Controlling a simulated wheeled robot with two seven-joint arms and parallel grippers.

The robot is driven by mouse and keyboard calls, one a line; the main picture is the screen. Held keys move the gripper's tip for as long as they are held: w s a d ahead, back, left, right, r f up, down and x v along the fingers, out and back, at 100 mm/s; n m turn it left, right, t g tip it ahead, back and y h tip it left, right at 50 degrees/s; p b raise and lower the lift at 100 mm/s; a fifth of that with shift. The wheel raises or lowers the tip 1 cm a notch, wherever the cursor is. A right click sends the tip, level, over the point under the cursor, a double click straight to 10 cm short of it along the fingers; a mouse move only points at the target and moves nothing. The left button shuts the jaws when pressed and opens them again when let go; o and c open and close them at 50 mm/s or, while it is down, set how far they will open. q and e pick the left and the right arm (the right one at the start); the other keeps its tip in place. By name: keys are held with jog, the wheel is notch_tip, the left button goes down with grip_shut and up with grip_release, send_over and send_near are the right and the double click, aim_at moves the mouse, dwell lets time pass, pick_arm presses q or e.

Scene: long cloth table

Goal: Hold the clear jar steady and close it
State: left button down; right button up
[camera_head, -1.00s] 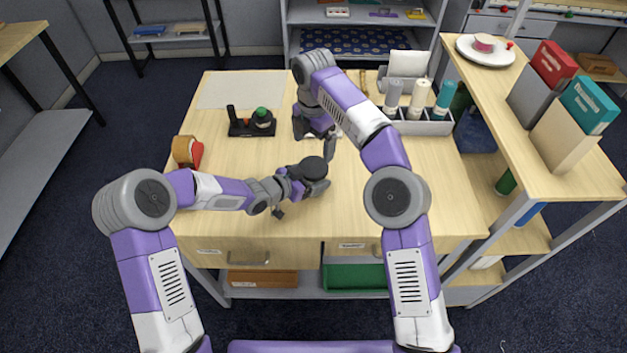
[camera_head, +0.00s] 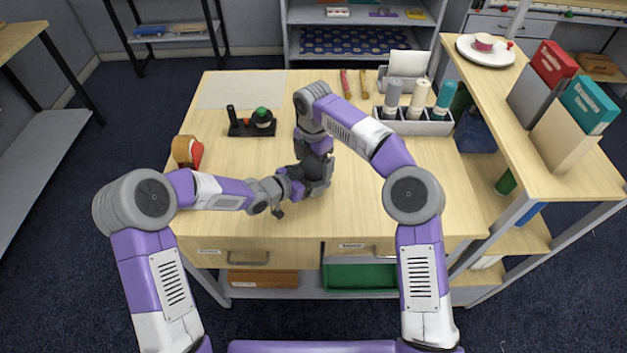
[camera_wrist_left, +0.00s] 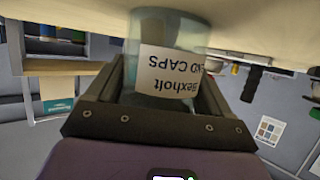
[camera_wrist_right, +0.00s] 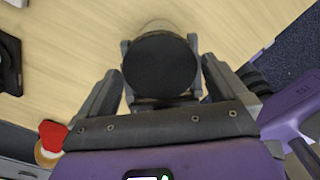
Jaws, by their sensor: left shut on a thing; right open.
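The clear jar (camera_wrist_left: 168,32) stands upright with a white label (camera_wrist_left: 168,72). My left gripper (camera_head: 318,186) is shut on it, one finger on each side. The round black lid (camera_wrist_right: 160,70) sits at the top of the jar in the right wrist view; how far it is turned on cannot be told. My right gripper (camera_wrist_right: 162,66) points down over the jar and is open, with its fingers on either side of the lid. Small gaps show between the fingers and the lid.
A black holder (camera_head: 252,128) with small items stands at back left, an orange tape dispenser (camera_head: 187,152) at the left edge. A grey bin (camera_head: 415,124) with rolled items stands at back right.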

jog(key=shift+f, duration=0.2)
jog(key=c, duration=0.9)
jog(key=shift+m, duration=1.7)
jog(key=o, duration=0.9)
jog(key=shift+r, duration=2.3)
